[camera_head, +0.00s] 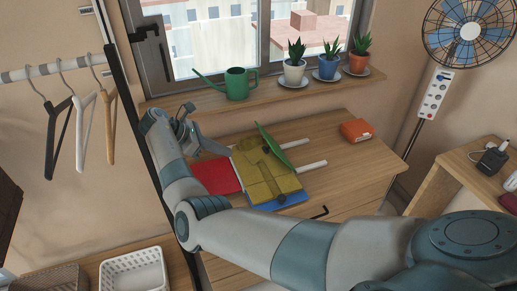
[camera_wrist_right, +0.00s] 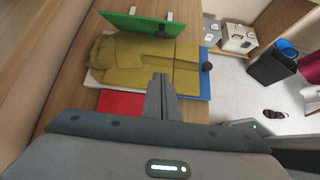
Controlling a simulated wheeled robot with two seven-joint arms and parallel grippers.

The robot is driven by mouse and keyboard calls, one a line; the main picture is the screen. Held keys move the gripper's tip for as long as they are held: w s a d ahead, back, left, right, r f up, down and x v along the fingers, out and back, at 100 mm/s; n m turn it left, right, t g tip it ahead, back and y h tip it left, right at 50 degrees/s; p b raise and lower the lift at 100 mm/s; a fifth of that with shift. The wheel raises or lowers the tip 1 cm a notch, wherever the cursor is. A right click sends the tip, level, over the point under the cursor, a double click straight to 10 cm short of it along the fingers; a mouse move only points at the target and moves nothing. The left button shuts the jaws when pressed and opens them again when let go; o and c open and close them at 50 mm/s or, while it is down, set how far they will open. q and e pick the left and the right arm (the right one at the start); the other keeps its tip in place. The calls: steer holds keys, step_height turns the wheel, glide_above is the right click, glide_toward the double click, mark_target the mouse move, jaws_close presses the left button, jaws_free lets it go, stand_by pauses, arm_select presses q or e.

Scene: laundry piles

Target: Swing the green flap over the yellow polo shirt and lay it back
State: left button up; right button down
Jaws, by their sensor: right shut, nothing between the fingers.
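The yellow polo shirt (camera_head: 262,172) lies on the folding board, its sleeves and sides turned in; it also shows in the right wrist view (camera_wrist_right: 140,60). The green flap (camera_head: 270,142) stands tilted up along the shirt's far right side, apart from the table; it crosses the top of the wrist view (camera_wrist_right: 140,25). The red flap (camera_head: 218,175) lies flat on the left and the blue flap (camera_head: 290,201) lies at the front. My right gripper (camera_head: 223,150) is shut and empty, left of the shirt; its fingertips (camera_wrist_right: 161,78) point toward the shirt's edge. My left gripper is out of view.
Two white rods (camera_head: 313,166) extend right from the board. An orange box (camera_head: 356,130) stands at the table's back right. A green watering can (camera_head: 238,84) and potted plants (camera_head: 330,62) line the sill behind. A black hooked tool (camera_head: 320,213) lies near the front.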

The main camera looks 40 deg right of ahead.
steer(key=shift+d+f, duration=0.1)
stand_by(0.3)
steer(key=p+x, duration=0.3)
steer(key=x, duration=0.6)
steer(key=shift+d, duration=0.15)
steer(key=shift+s+d+r+p, duration=0.2)
steer(key=shift+d+r+p, duration=0.3)
steer(key=shift+d+p, duration=0.35)
steer(key=shift+s+d+r, duration=0.15)
steer(key=shift+d+r, duration=0.05)
steer(key=shift+d, duration=0.25)
steer(key=shift+s+d+r, duration=0.1)
steer(key=shift+d+r, duration=0.05)
steer(key=shift+d, duration=0.3)
